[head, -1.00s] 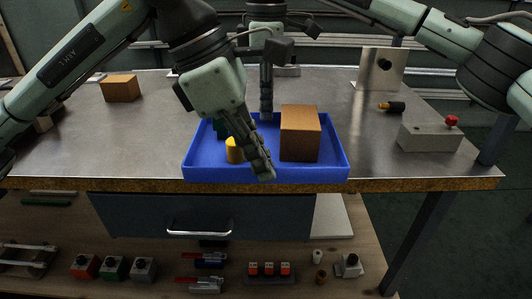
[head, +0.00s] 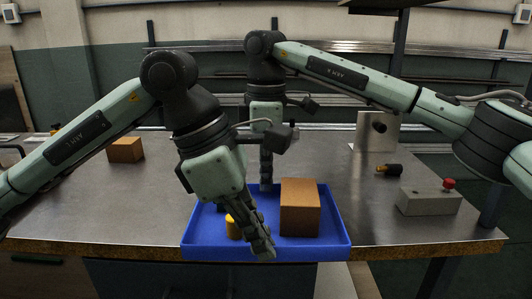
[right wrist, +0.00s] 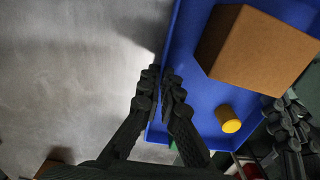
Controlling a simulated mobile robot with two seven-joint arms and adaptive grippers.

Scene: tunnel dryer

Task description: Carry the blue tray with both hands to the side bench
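The blue tray (head: 335,244) is at the front edge of the metal-topped table in the head view. A brown box (head: 300,208) and a yellow cylinder (head: 232,228) are in it. A green item is mostly hidden behind my left gripper. My left gripper (head: 262,243) is at the tray's near wall, its fingers close together over the rim. My right gripper (head: 266,172) is at the far wall. In the right wrist view its fingers (right wrist: 162,90) lie close on either side of the tray's rim. I cannot tell whether the tray is raised.
On the table (head: 110,205) are another brown box (head: 125,150) at left, a grey control box (head: 428,200) with a red button, a black and orange item (head: 389,170) and an upright metal plate (head: 375,133) at right. The table's left middle is clear.

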